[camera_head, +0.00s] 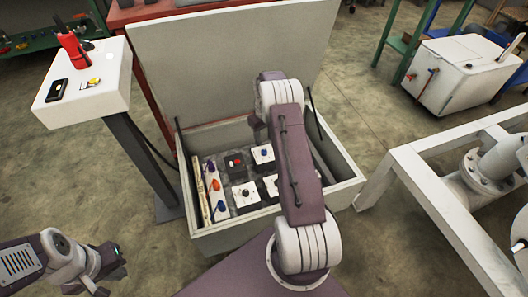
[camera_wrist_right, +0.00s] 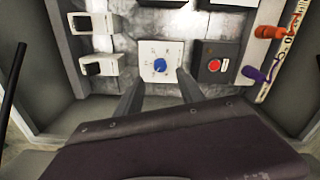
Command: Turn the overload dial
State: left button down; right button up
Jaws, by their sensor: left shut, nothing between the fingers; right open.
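A dial with a round blue knob on a white square plate (camera_wrist_right: 161,62) sits on the panel in the right wrist view. It also shows in the head view (camera_head: 263,154), at the back right of the open box. Its lettering is too small to read. My right gripper (camera_wrist_right: 159,84) is open and empty, its two fingers reaching toward the plate's lower corners on either side of the knob. I cannot tell whether they touch it. In the head view my arm hides part of the panel. My left gripper (camera_head: 112,274) is shut and empty at lower left, away from the box.
A red button box (camera_wrist_right: 214,65) stands beside the dial, with orange and purple handles (camera_wrist_right: 257,74) further right. The grey box (camera_head: 345,190) has walls around the panel and a raised lid (camera_head: 235,60). A white pedestal (camera_head: 105,92) stands left, a white frame (camera_head: 420,195) right.

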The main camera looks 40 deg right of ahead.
aim_at(264, 151)
notch_tip(264, 151, down, 8)
jog(key=b, duration=0.4)
jog(key=shift+r, duration=0.3)
grip_shut()
